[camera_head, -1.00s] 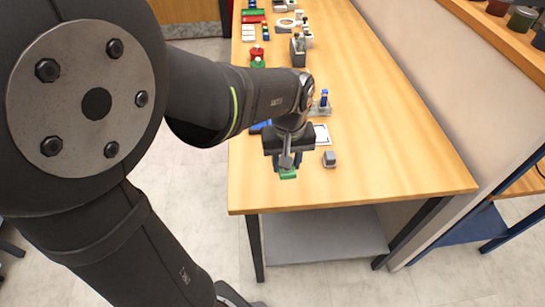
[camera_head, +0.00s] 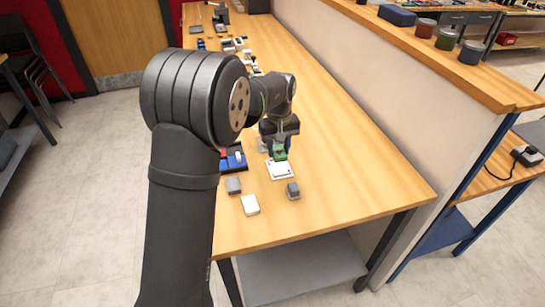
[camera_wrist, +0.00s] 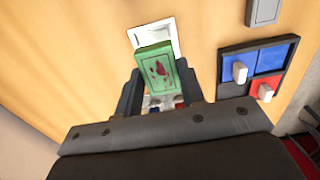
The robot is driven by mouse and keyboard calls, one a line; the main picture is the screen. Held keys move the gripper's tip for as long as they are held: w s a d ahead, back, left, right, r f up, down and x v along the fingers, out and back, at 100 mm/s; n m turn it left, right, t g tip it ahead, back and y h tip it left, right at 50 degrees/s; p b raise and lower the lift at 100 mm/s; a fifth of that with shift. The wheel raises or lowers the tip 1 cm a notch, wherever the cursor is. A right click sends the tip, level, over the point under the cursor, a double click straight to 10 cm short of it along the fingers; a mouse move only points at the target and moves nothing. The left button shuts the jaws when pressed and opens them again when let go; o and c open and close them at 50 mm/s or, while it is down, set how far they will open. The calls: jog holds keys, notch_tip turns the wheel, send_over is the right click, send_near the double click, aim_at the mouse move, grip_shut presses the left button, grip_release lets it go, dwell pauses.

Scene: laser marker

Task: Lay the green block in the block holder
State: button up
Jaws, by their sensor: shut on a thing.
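My gripper (camera_head: 279,149) is shut on the green block (camera_head: 280,155). In the wrist view the green block (camera_wrist: 157,74), marked with dark red patches, sits between the fingers (camera_wrist: 160,68). A white square frame (camera_head: 281,171), which looks like the block holder, lies on the table just in front of and below the block. In the wrist view the white frame (camera_wrist: 171,27) shows beyond the block, which covers part of it. The block appears held above the frame; I cannot tell the exact gap.
A dark tray with red and blue compartments (camera_head: 234,158) stands left of the frame, with small white pieces in it. Grey blocks (camera_head: 233,185) (camera_head: 293,190) and a white block (camera_head: 250,204) lie nearer the table's front edge. The front right of the wooden table (camera_head: 370,205) is clear.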

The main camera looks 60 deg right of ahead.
aim_at(279, 167)
jog(key=shift+w+d+f, duration=0.15)
jog(key=shift+d+f, duration=0.25)
jog(key=shift+d, duration=0.25)
jog(key=shift+f, duration=2.4)
jog(key=shift+f, duration=0.4)
jog(key=o, duration=1.1)
jog(key=shift+r, duration=0.1)
notch_tip(279, 167, up, 17)
jog(key=shift+r, duration=0.1)
